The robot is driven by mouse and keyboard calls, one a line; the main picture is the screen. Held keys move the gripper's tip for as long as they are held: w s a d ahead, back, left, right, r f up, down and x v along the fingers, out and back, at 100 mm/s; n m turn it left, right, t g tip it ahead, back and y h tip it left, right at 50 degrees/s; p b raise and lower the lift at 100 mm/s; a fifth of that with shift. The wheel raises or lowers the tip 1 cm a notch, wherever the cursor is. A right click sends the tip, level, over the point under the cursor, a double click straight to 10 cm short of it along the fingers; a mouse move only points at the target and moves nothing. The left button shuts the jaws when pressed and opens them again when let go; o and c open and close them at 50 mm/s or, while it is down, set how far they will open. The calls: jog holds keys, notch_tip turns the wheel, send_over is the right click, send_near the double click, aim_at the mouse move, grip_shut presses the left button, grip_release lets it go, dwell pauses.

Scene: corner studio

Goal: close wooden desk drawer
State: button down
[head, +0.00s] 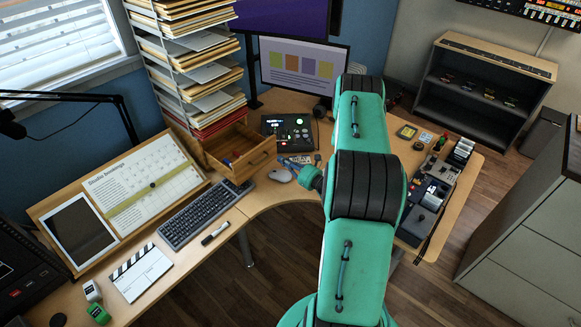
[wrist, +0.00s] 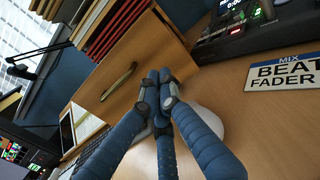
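The wooden desk drawer (head: 261,160) is pulled out from under the paper stack in the head view, and small red and blue items lie inside it. In the wrist view its wooden front panel (wrist: 140,55) with a slim curved handle (wrist: 118,82) fills the upper middle. My gripper (head: 284,162) is just to the right of the drawer front in the head view. In the wrist view its blue fingers are drawn together at the tips (wrist: 160,78), with nothing seen between them. The tips are close to the front panel, right of the handle; I cannot tell if they touch.
A white mouse (head: 280,176) and a keyboard (head: 205,213) lie in front of the drawer. A black control box (head: 287,131) stands behind my gripper. A "Beat Fader" plate (wrist: 285,72) lies on the desk at right in the wrist view. Paper trays (head: 195,70) rise above the drawer.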

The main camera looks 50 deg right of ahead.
aim_at(270, 152)
jog(key=shift+w+b, duration=0.35)
jog(key=shift+w, duration=2)
jog(key=w+b, duration=0.5)
jog(key=w, duration=1.5)
jog(key=shift+w, duration=0.45)
jog(key=shift+w+r, duration=0.15)
jog(key=shift+r, duration=0.1)
jog(key=s, duration=0.4)
jog(key=s+p, duration=0.1)
jog(key=s, duration=0.4)
jog(key=s+p, duration=0.1)
jog(key=s, duration=0.4)
jog(key=shift+s+f, duration=0.15)
jog(key=shift+f, duration=0.15)
